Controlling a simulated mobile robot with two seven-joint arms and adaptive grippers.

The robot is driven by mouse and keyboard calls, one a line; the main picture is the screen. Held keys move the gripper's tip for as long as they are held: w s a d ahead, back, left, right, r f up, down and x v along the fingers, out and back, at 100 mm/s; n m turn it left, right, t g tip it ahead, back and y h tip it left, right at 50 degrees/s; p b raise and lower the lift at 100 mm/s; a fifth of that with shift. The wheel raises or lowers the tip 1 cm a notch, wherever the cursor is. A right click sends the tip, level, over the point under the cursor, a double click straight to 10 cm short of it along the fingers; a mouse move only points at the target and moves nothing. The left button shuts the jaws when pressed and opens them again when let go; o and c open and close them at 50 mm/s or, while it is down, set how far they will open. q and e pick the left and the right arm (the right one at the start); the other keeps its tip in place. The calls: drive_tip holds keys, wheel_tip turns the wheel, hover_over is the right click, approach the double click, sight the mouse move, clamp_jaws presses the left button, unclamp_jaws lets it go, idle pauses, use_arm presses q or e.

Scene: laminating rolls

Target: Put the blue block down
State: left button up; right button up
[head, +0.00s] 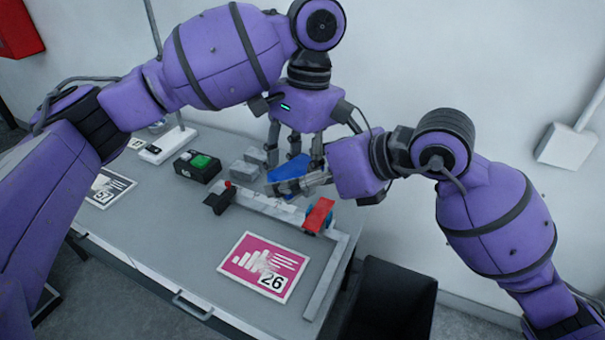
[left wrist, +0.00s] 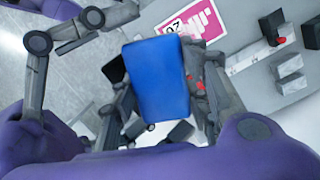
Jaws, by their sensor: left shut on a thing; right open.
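The blue block (head: 290,168) is between the fingers of my left gripper (head: 295,158), which points down over the back right of the table. My left gripper is shut on it. In the left wrist view the blue block (left wrist: 156,78) fills the middle, its broad face toward the camera. My right gripper (head: 288,187) is open, with its fingers reaching left close beside the block's lower side. I cannot tell whether they touch it. The block's underside is hidden, so its contact with the table is unclear.
Grey blocks (head: 245,170) and a black box with a green button (head: 198,164) stand left of the grippers. A pale rail (head: 270,207) with a red piece (head: 318,215) lies in front. A pink sheet (head: 250,262) lies on the table (head: 175,235). A black bin (head: 385,300) stands right.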

drive_tip(key=c, duration=1.1)
use_arm(q)
drive_tip(key=o, duration=1.4)
use_arm(e)
drive_tip(key=shift+c, duration=0.8)
use_arm(q)
drive_tip(key=shift+r, duration=0.1)
